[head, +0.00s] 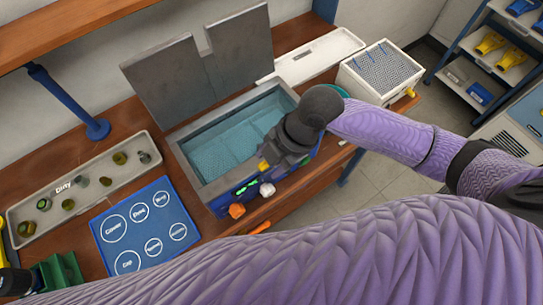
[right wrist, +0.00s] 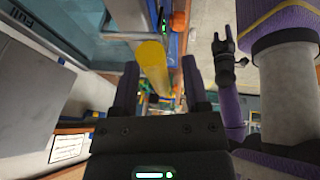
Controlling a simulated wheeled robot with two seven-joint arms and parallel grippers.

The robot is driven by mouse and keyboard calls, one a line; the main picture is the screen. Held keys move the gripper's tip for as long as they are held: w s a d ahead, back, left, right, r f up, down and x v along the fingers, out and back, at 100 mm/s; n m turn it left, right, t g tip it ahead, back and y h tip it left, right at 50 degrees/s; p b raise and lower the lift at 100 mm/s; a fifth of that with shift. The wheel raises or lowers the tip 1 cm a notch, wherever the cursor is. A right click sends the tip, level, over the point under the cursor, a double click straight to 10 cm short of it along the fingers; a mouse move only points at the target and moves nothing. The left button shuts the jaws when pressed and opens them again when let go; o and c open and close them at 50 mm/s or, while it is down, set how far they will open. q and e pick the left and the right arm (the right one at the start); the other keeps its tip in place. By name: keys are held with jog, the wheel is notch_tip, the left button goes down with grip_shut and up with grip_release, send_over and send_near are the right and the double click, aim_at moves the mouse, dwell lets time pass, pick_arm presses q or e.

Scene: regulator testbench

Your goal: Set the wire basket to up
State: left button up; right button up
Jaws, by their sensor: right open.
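The open tank of the cleaner (head: 178,151) stands on the bench with its grey lid (head: 163,82) raised. The wire basket (head: 212,160) shows low inside, under bluish liquid. A yellow handle (head: 263,166) shows at the tank's front edge beside my right gripper (head: 272,160). In the right wrist view this yellow handle (right wrist: 152,65) lies ahead of my right gripper (right wrist: 160,88), nearer the left finger. The right fingers are apart, and I see no grip on it. What seems to be my left gripper (right wrist: 223,42) is small at the right of that view; its opening is unclear.
A tray marked Dirty (head: 112,188) with several small parts and a blue labelled mat (head: 146,226) lie left of the tank. A white box with a mesh top (head: 382,72) stands right of it. Orange and white knobs sit on the tank's front. My purple arm covers the foreground.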

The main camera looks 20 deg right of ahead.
grip_shut()
dwell(1.3)
